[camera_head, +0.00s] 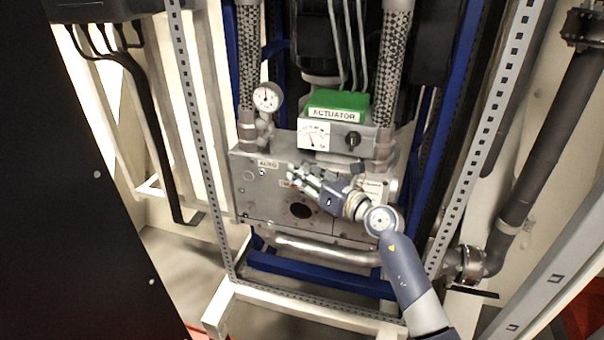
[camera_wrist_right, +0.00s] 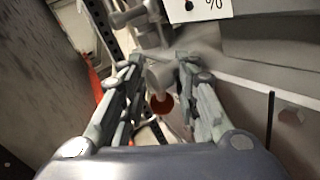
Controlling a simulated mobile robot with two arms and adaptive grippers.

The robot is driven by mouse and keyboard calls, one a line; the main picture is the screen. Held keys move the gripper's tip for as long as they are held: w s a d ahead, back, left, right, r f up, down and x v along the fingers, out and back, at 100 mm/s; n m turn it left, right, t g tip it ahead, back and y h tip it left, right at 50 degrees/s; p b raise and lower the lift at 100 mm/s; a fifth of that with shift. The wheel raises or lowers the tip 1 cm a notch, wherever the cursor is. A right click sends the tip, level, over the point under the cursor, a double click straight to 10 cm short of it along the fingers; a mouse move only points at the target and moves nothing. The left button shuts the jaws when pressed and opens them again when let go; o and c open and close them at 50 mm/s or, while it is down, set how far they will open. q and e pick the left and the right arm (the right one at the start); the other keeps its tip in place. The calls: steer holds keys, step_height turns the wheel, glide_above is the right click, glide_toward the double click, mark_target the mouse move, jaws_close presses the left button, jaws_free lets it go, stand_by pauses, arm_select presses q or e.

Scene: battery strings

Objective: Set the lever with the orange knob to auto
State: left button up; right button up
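The orange knob (camera_wrist_right: 161,104) shows in the right wrist view, in the gap between the two fingers of my right gripper (camera_wrist_right: 159,66). The fingers are spread, with visible space beside the knob, and I see no contact. In the head view my right gripper (camera_head: 298,176) is in front of the grey actuator box (camera_head: 258,205), and its fingers and wrist hide part of the box front. The lever and knob cannot be made out clearly there. The AUTO label (camera_head: 268,163) is on the upper left of the box, left of the fingertips. My left gripper is out of view.
Above the box are a green ACTUATOR block (camera_head: 337,105), a panel meter (camera_head: 314,135) and a round gauge (camera_head: 267,97). Perforated white uprights (camera_head: 500,100) and blue frame bars (camera_head: 320,276) surround it. A dark cabinet (camera_head: 80,200) fills the left side.

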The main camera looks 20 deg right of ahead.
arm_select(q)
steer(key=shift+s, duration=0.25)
arm_select(e)
steer(key=shift+w+a, duration=0.1)
steer(key=shift+w, duration=0.1)
jaws_close()
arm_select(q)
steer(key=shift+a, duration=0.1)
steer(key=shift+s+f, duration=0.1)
